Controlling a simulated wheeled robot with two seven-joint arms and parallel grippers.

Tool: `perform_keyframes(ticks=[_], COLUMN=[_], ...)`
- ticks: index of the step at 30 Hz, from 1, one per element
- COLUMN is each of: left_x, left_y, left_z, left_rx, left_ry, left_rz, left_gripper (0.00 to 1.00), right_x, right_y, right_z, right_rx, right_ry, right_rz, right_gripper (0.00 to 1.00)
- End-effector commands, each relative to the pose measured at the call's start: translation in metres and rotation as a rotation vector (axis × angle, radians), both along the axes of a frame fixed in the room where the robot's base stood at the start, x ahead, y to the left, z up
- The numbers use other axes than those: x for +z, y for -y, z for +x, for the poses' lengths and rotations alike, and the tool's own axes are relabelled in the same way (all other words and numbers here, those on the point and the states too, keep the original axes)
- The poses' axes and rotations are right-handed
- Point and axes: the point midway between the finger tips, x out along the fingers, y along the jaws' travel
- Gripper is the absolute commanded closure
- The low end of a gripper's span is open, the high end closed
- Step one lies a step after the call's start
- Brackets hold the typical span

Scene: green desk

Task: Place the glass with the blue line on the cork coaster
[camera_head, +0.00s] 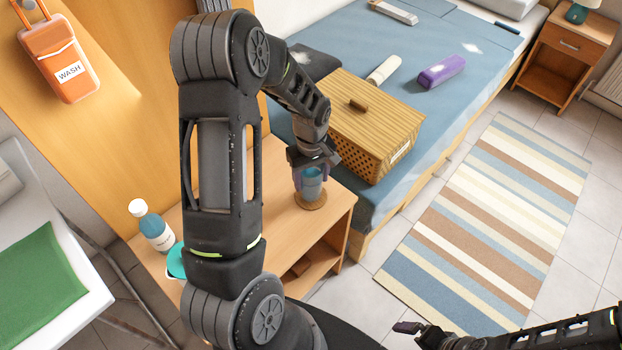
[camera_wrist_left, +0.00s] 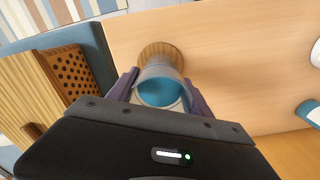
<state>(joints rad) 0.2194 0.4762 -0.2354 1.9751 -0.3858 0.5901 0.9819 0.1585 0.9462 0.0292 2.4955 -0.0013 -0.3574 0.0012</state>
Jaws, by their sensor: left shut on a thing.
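A clear glass with blue in it (camera_head: 312,184) is held upright between the fingers of my left gripper (camera_head: 314,174). The glass also shows in the left wrist view (camera_wrist_left: 160,88), between the purple fingertips. The round cork coaster (camera_head: 311,204) lies on the wooden table under the glass. In the left wrist view the coaster (camera_wrist_left: 160,51) shows just beyond the glass, partly covered by it. I cannot tell whether the glass base touches the coaster. My right gripper (camera_head: 408,329) is at the lower right, away from the table, its opening unclear.
A wooden basket box (camera_head: 375,120) stands on the blue bed beside my left gripper. The wooden table (camera_head: 335,205) has free room around the coaster.

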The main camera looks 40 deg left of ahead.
Motion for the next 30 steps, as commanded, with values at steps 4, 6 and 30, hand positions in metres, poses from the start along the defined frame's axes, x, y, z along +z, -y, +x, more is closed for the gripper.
perform_keyframes(ticks=[4, 6, 30], left_x=[-0.0102, -0.0102, -0.0129], left_y=[-0.0001, -0.0002, -0.0001], left_z=[0.0003, 0.0005, 0.0000], left_rx=[0.000, 0.000, -0.001], left_ry=[0.001, 0.002, 0.000], left_rz=[0.000, 0.000, 0.000], left_gripper=[1.00, 1.00, 0.20], right_x=[0.0007, 0.0005, -0.0020], right_y=[-0.0001, 0.0000, 0.0000], right_z=[0.0000, 0.0001, 0.0001], right_rx=[0.000, 0.000, 0.000], right_ry=[0.000, 0.000, 0.000], right_rz=[0.000, 0.000, 0.000], right_gripper=[0.00, 0.00, 0.00])
